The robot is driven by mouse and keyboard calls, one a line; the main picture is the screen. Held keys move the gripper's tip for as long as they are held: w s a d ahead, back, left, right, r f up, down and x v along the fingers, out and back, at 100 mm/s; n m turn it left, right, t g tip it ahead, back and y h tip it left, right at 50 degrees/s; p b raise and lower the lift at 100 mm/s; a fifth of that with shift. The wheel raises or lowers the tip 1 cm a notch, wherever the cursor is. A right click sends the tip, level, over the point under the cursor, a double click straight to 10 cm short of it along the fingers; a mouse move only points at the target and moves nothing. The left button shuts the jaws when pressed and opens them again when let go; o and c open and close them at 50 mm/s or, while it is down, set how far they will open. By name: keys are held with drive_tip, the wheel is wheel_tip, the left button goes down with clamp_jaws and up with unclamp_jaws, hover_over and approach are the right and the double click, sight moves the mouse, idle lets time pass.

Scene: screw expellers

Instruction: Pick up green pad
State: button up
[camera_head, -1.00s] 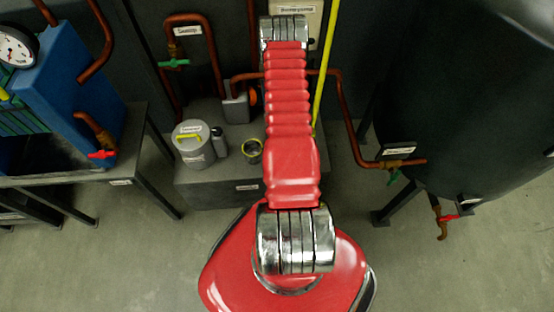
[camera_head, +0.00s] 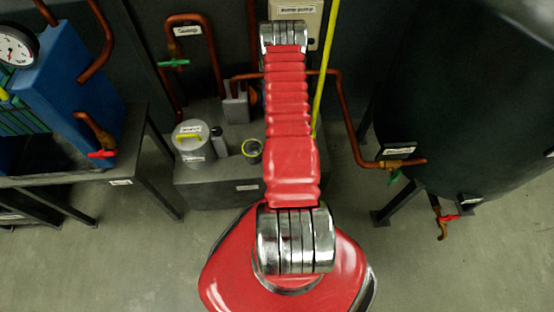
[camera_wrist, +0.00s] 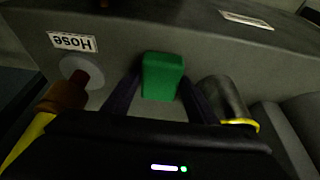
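The green pad (camera_wrist: 161,75) is a small bright green block in the middle of the wrist view, against a grey surface. My gripper (camera_wrist: 161,85) has its two dark fingers on either side of the pad, with the tips close to its left and right edges. I cannot tell whether the fingers press on it or leave thin gaps. In the head view my red arm hides the gripper, and the pad does not show.
A dark cup with a yellow rim (camera_wrist: 228,100) stands close right of the pad. A brown fitting with a yellow hose (camera_wrist: 62,95) is at left, below a HOSE label (camera_wrist: 73,41). A grey canister (camera_head: 194,144) and a bottle (camera_head: 219,141) stand on the grey block (camera_head: 215,195).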

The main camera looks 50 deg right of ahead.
drive_tip(key=c, duration=0.6)
drive_tip(key=shift+c, duration=0.2)
wheel_tip(320, 180, up, 10)
idle(0.6)
idle(0.3)
